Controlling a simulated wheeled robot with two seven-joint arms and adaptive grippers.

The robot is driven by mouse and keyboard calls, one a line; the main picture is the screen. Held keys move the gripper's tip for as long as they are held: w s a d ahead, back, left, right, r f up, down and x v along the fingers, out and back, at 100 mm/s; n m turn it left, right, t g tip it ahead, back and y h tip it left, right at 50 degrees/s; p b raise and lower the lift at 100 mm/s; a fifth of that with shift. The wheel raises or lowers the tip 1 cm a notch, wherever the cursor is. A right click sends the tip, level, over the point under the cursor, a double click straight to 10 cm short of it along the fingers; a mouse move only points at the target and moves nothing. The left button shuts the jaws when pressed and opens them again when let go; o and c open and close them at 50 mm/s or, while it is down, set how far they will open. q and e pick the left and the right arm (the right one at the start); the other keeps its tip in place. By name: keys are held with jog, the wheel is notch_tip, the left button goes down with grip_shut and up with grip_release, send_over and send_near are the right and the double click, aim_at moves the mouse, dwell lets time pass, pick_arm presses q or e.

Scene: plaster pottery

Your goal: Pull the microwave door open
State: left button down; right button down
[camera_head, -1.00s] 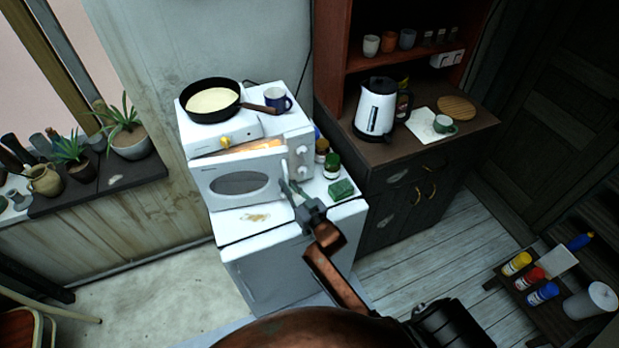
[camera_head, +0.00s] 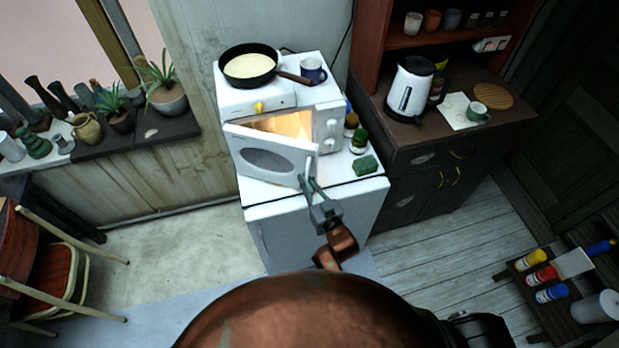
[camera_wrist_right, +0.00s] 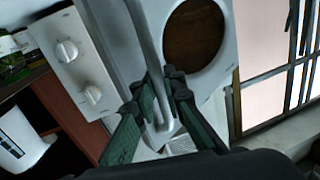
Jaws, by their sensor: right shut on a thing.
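The white microwave (camera_head: 328,130) stands on a white cabinet, its door (camera_head: 268,160) partly open and swung outward on its left side hinge. The lit inside (camera_head: 285,124) shows through the gap. My right gripper (camera_head: 308,186) is at the free right edge of the door, shut on the door handle (camera_head: 307,168). In the right wrist view the gripper fingers (camera_wrist_right: 160,98) close around the lower part of the pale handle (camera_wrist_right: 148,45), with the oval door window (camera_wrist_right: 195,38) beside it. My left gripper is not in view.
A pan (camera_head: 249,66) and a blue mug (camera_head: 313,69) sit above the microwave. A green sponge (camera_head: 365,165) and small jars (camera_head: 359,141) stand right of it on the white cabinet (camera_head: 345,205). A kettle (camera_head: 410,88) is on the dark cupboard.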

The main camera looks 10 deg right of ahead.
jog(key=shift+d+f, duration=0.1)
jog(key=shift+d, duration=0.05)
jog(key=c, duration=2)
grip_release()
jog(key=shift+c, duration=0.2)
jog(key=v, duration=1.2)
